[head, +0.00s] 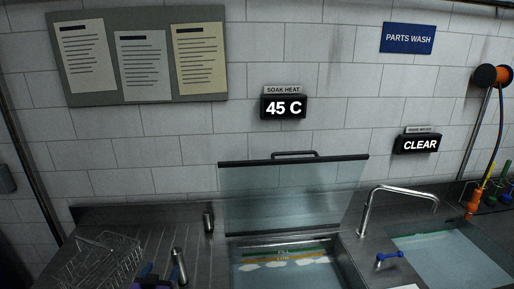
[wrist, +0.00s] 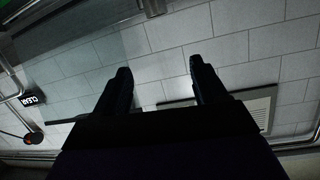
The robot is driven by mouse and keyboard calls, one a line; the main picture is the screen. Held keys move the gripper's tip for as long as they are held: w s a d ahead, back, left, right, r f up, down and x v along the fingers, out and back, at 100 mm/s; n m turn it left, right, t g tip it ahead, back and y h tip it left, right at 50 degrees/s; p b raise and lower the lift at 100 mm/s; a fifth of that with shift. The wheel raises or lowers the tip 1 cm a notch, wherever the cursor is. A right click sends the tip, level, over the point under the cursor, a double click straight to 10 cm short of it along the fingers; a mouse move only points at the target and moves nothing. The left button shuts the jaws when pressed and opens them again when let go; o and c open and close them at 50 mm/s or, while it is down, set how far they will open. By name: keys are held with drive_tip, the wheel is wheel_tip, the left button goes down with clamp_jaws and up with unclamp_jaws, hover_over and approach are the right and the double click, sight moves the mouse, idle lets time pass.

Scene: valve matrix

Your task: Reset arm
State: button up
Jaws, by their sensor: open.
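My gripper (wrist: 158,70) shows in the wrist view as two dark fingers held wide apart, with nothing between them. The tiled wall (wrist: 165,48) lies beyond the fingers. The wrist view is tilted, with the CLEAR display (wrist: 32,98) at its left edge. The gripper's fingers are not clearly seen in the head view.
In the head view a glass lid (head: 290,195) stands raised behind a water-filled basin (head: 285,272). A tap (head: 365,210) and second basin (head: 450,255) are at right. A wire rack (head: 100,262) and metal cylinder (head: 179,266) are at left. The wall holds a notice board (head: 140,55).

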drive_tip(key=w+d+g+y+b, duration=0.1)
drive_tip(key=w+d+g+b, duration=0.1)
drive_tip(key=w+d+g, duration=0.15)
drive_tip(key=s+d+n+g+y+b, duration=0.1)
drive_tip(key=s+d+g, duration=0.2)
drive_tip(key=s+d, duration=0.35)
drive_tip(key=s+d+g+y+b, duration=0.1)
drive_tip(key=s+d+g+b, duration=0.15)
drive_tip(key=d, duration=0.75)
drive_tip(key=s+d+g+h+b, duration=0.1)
drive_tip(key=s+d+g, duration=0.1)
drive_tip(key=s+d, duration=0.5)
drive_tip(key=s+d+f+g+h, duration=0.1)
drive_tip(key=s+d+g, duration=0.2)
drive_tip(key=s+d, duration=0.4)
drive_tip(key=s+d+g+h+b, duration=0.1)
drive_tip(key=s+d+g, duration=0.2)
drive_tip(key=s, duration=1.2)
drive_tip(key=d, duration=0.3)
drive_tip(key=shift+s+d+f+h+b, duration=0.2)
drive_tip(key=shift+d+f+h+b, duration=0.1)
drive_tip(key=shift+d+f+b, duration=0.1)
